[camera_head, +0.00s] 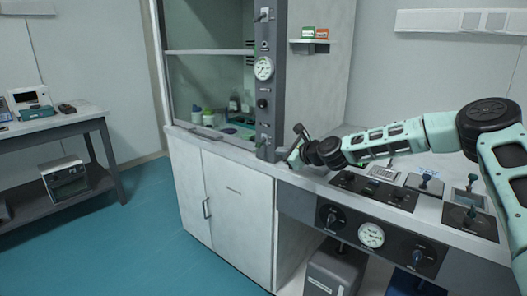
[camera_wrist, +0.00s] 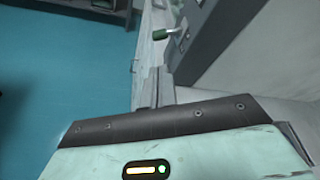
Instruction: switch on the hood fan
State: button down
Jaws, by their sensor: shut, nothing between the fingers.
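The fume hood (camera_head: 210,51) has a dark control post (camera_head: 279,90) on its right side. The post carries a switch (camera_head: 263,15) near the top, a round gauge (camera_head: 263,68), a dark knob (camera_head: 262,103) and a small lever switch (camera_head: 262,142) near the bottom. Their labels are too small to read, so I cannot tell which works the fan. My gripper (camera_head: 290,160) is shut and empty, just right of the post's foot, above the bench. Contact is not visible.
Bottles (camera_head: 233,104) stand inside the hood. A bench panel (camera_head: 375,190) with knobs lies under my arm, and another gauge (camera_head: 371,235) is on its front. A small shelf (camera_head: 310,41) is on the wall behind. The floor (camera_head: 150,230) at left is clear.

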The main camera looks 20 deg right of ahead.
aim_at(262, 145)
jog(key=b+x, duration=0.1)
jog(key=x, duration=0.9)
jog(key=shift+s+a+r+m, duration=0.15)
jog(key=shift+a+r+m, duration=0.1)
jog(key=shift+m, duration=0.25)
dwell(0.7)
jog(key=shift+s+r+m+g+y+p, duration=0.1)
jog(key=shift+r+m+g+y+p, duration=0.25)
jog(key=shift+m+g+y, duration=0.2)
jog(key=m+p, duration=0.1)
jog(key=r+m+g+y+p, duration=0.1)
jog(key=p, duration=0.1)
jog(key=shift+s+a+r+m, duration=0.15)
jog(key=shift+a+m, duration=0.15)
jog(key=shift+m, duration=0.05)
jog(key=shift+r+m+y+p, duration=0.25)
jog(key=shift+m+y+p, duration=0.1)
jog(key=shift+m+p, duration=0.35)
jog(key=shift+f, duration=0.25)
jog(key=shift+r, duration=0.1)
jog(key=shift+r+p, duration=0.6)
jog(key=shift+r, duration=0.2)
